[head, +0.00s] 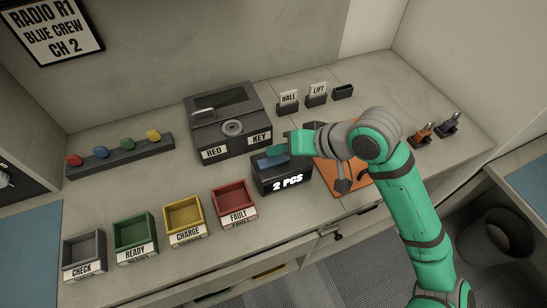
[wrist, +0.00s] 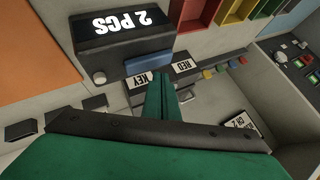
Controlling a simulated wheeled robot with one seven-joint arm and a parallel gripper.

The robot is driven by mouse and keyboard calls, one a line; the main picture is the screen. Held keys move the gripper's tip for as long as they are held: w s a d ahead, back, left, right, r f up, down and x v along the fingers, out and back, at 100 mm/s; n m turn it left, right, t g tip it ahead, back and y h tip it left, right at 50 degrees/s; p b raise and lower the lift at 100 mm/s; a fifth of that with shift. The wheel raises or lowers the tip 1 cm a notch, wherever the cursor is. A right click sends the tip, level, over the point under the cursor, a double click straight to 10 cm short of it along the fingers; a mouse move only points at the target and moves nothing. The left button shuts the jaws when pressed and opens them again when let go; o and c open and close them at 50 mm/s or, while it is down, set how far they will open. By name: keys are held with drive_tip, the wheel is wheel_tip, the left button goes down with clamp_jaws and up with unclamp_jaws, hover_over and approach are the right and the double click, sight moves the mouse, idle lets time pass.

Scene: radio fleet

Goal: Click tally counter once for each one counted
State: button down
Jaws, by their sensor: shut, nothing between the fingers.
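The tally counter (head: 268,183) is a dark box on the counter top, its display reading "2 PCS", with a blue press bar (head: 271,161) on top. In the wrist view the counter (wrist: 110,40) appears upside down at upper left, with its blue bar (wrist: 149,62) just beyond my fingertips. My gripper (head: 292,149) is shut and empty, its green fingers close above the back of the blue bar. The shut fingers also show in the wrist view (wrist: 162,82). I cannot tell whether they touch the bar.
A dark box labelled RED and KEY (head: 226,130) stands behind the counter. Coloured knobs on a rack (head: 121,157) are at left; grey, green, yellow and red (head: 235,195) trays line the front. An orange mat (head: 340,186) lies right. The wall sign (head: 53,34) reads "RADIO R1 BLUE CREW CH 2".

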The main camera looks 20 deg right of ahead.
sight(278, 161)
drive_tip(key=shift+r, duration=2.5)
